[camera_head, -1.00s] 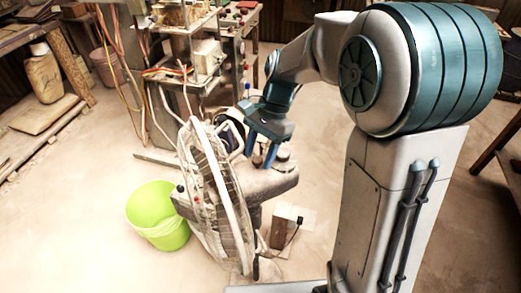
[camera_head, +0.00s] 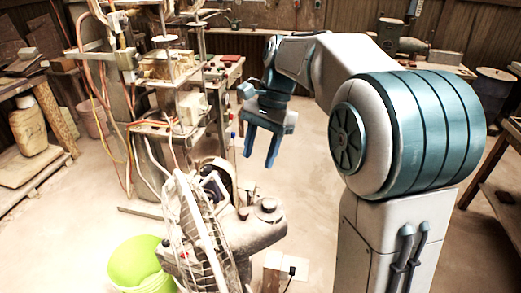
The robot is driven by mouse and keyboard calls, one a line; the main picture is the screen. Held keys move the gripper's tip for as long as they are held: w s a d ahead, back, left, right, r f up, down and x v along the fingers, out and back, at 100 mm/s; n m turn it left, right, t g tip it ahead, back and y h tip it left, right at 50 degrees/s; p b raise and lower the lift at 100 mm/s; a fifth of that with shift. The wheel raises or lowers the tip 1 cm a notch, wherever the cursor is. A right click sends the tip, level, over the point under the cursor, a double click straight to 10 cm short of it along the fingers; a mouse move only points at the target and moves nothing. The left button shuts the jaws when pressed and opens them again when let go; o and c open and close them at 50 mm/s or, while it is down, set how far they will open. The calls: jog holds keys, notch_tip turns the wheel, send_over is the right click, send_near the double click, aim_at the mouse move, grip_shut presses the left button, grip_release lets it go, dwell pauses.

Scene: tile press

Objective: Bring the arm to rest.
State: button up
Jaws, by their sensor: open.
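My gripper (camera_head: 261,150) hangs from the end of my raised arm, its two blue fingers pointing down. The fingers are apart with nothing between them. It is above and behind the machine with the round wire guard (camera_head: 196,235) in the picture, clear of it. The grey table of that machine (camera_head: 255,228) lies below the gripper, with round knobs on top.
A lime green bucket (camera_head: 140,266) stands at the lower left. A tall rack with hoses and wires (camera_head: 187,110) stands left of my gripper. A bench (camera_head: 492,185) is at the right edge. Open floor (camera_head: 310,180) lies between the machine and my arm.

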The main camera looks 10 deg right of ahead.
dwell(0.3)
jog(key=s+d+f+n+t+h, duration=0.1)
jog(key=s+d+f+n+t, duration=0.2)
jog(key=s, duration=0.5)
jog(key=s+d+f+n+t+h, duration=0.2)
jog(key=s+d+f+n, duration=0.3)
jog(key=s, duration=0.4)
jog(key=shift+d+f+n+t, duration=0.2)
jog(key=shift+f+n+t, duration=0.1)
jog(key=shift+n+t, duration=0.45)
dwell(0.6)
